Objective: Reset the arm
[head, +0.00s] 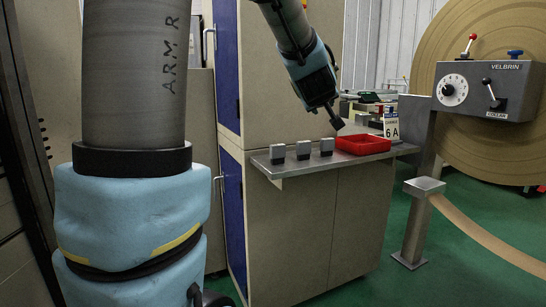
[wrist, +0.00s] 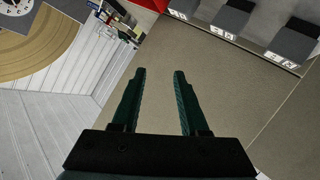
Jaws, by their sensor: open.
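My gripper (head: 337,121) hangs from the blue-sleeved arm in the head view, tilted downward above the shelf and just left of the red tray. In the wrist view my gripper (wrist: 160,72) shows two dark green fingers apart with nothing between them. Behind the fingers is the plain beige cabinet front. The fingers touch nothing that I can see.
A metal shelf (head: 285,170) juts from the beige cabinet (head: 300,235). A grey control box (head: 485,92) stands before a large brown roll (head: 440,45).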

